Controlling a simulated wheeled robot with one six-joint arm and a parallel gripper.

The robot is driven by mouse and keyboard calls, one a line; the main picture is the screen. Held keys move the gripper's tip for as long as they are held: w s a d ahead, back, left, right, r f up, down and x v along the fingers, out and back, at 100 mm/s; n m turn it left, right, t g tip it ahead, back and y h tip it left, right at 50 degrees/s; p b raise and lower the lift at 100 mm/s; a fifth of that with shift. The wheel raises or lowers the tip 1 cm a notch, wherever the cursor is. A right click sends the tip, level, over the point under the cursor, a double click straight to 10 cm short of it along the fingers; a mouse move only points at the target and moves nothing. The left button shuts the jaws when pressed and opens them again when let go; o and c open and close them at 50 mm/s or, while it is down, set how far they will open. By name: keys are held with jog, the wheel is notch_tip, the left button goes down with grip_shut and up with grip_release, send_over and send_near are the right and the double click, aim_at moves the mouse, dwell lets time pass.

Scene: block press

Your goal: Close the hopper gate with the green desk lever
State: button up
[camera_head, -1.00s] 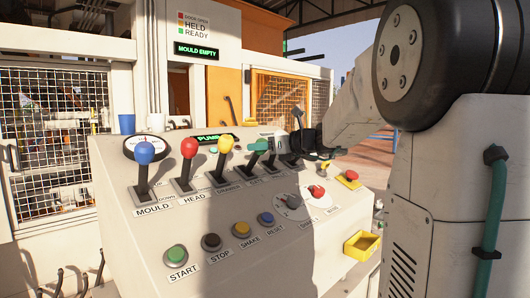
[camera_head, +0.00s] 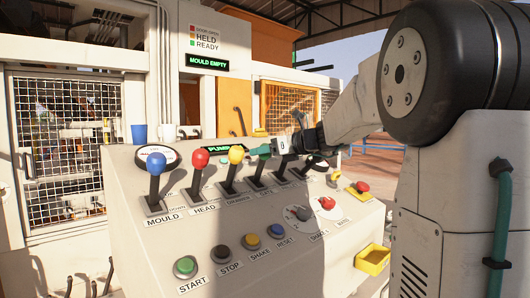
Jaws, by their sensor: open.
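The green desk lever (camera_head: 257,172) stands on the sloping control desk, fourth in the row from the left, after the blue, red and yellow levers. The hopper gate cannot be made out.
The yellow lever (camera_head: 234,160) stands close to the left of my gripper; the red (camera_head: 198,170) and blue (camera_head: 155,175) levers are farther left. Push buttons and a red-and-yellow stop button (camera_head: 358,187) sit on the desk front. A lit sign (camera_head: 207,62) reads MOULD EMPTY.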

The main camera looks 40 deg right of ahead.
jog(key=v, duration=0.7)
jog(key=shift+s, duration=0.3)
jog(key=s+a+f+n+g, duration=0.2)
jog(key=s+a+f+n, duration=0.1)
jog(key=f+n, duration=0.2)
jog(key=s+a+f+n+g, duration=0.3)
jog(key=s+a+f+n, duration=0.1)
jog(key=f+n, duration=0.1)
jog(key=s+a+f+n+g, duration=0.3)
jog(key=a+f+n, duration=0.1)
jog(key=f+n, duration=0.1)
jog(key=shift+s+h, duration=0.25)
jog(key=shift+h, duration=0.05)
jog(key=s+a+f+n+g+h, duration=0.2)
jog(key=s+a+f+n, duration=0.2)
jog(key=s+a+n, duration=0.2)
jog(key=s+a+f+n+g+h, duration=0.2)
jog(key=s+a+f+n, duration=0.3)
jog(key=s+n, duration=0.6)
jog(key=shift+s+a+g+h, duration=0.4)
jog(key=shift+s+h, duration=0.3)
jog(key=shift+s, duration=0.5)
